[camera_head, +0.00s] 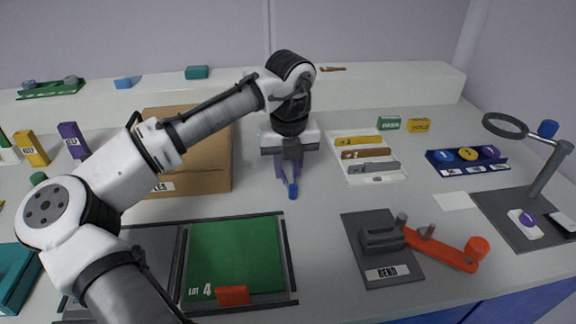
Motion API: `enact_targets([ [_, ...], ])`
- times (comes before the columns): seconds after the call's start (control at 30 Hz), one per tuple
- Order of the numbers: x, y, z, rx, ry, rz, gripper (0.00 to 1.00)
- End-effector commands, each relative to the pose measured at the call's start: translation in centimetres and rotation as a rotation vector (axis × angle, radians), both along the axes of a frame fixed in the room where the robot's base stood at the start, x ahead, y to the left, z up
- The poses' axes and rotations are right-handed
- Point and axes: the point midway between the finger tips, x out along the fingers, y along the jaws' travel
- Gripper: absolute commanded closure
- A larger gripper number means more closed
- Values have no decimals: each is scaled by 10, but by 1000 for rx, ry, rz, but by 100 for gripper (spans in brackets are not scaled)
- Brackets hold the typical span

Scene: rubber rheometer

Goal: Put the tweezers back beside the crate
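My gripper (290,168) points down over the table, just right of the brown cardboard box, which is the crate-like thing in view (212,167). A slim blue item, which I take to be the tweezers (292,190), sticks out below the fingers, and they appear shut on it. Its upper part is hidden by the fingers. I cannot tell whether its lower end touches the table. My arm hides part of the box's front and its label.
A white tray (403,176) with yellow, brown and grey pieces lies to the right. A green board (235,255) in a dark frame lies in front. A grey bending fixture (382,270) with a red lever and a magnifier stand (548,175) are farther right. Bare table lies below the gripper.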

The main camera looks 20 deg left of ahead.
Motion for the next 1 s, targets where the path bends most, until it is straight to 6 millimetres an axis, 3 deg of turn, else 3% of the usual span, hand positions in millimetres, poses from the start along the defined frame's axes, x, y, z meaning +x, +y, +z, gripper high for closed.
enact_targets([
  [0.3, 0, 0, -2, -1, 0, 0, 76],
  [0.5, 0, 0, -2, 0, 0, 0, 51],
  [0.83, 0, 0, 0, 1, -1, 1, 51],
  [1.0, -1, -1, 23, -2, -3, 1, 51],
])
